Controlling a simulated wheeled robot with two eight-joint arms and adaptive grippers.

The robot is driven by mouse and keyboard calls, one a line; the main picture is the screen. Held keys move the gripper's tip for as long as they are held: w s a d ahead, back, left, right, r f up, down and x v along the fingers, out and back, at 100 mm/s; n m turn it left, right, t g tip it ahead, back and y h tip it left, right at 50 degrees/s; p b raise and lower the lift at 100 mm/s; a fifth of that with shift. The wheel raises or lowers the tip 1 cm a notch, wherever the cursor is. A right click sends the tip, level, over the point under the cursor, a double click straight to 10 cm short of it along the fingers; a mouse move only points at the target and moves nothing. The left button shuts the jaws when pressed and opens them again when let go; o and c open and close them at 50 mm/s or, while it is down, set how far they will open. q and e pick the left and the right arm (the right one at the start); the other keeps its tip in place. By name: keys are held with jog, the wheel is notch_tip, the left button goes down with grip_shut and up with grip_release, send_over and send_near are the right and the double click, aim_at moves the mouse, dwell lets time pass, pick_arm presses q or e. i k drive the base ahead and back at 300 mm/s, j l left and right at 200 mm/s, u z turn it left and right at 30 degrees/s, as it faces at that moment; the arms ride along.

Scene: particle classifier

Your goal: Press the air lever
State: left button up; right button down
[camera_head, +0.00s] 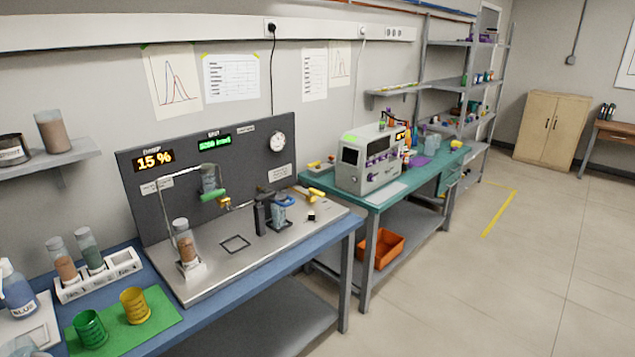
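The particle classifier rig has a dark back panel (140,205) and a steel base plate (215,275) on a blue bench. The panel shows an orange "15 %" display (153,160), a green display (215,143) and a round gauge (278,142). A yellow lever-like handle (316,194) is at the right end of the plate, and a smaller yellow part (225,203) is near the panel's middle. I cannot tell which is the air lever. A jar with green (208,183) hangs on the frame, and a jar of brown powder (185,245) stands at left. Neither gripper is in view.
A white rack (100,287) with powder jars, a green cup (90,328) and a yellow cup (134,306) stand on the bench's left part. A beige machine (367,160) is on the teal bench to the right. The floor at right is clear.

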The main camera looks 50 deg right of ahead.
aim_at(312, 192)
jog(key=i+l+u, duration=0.1)
jog(key=l, duration=0.6)
jog(key=i+l, duration=0.25)
jog(key=l, duration=0.45)
jog(key=i+l+u, duration=0.15)
jog(key=l, duration=0.55)
jog(key=i+l+u, duration=0.1)
jog(key=l, duration=0.6)
jog(key=i+l+u, duration=0.1)
jog(key=l, duration=0.65)
jog(key=i+l, duration=0.15)
jog(key=l, duration=0.6)
jog(key=u, duration=0.05)
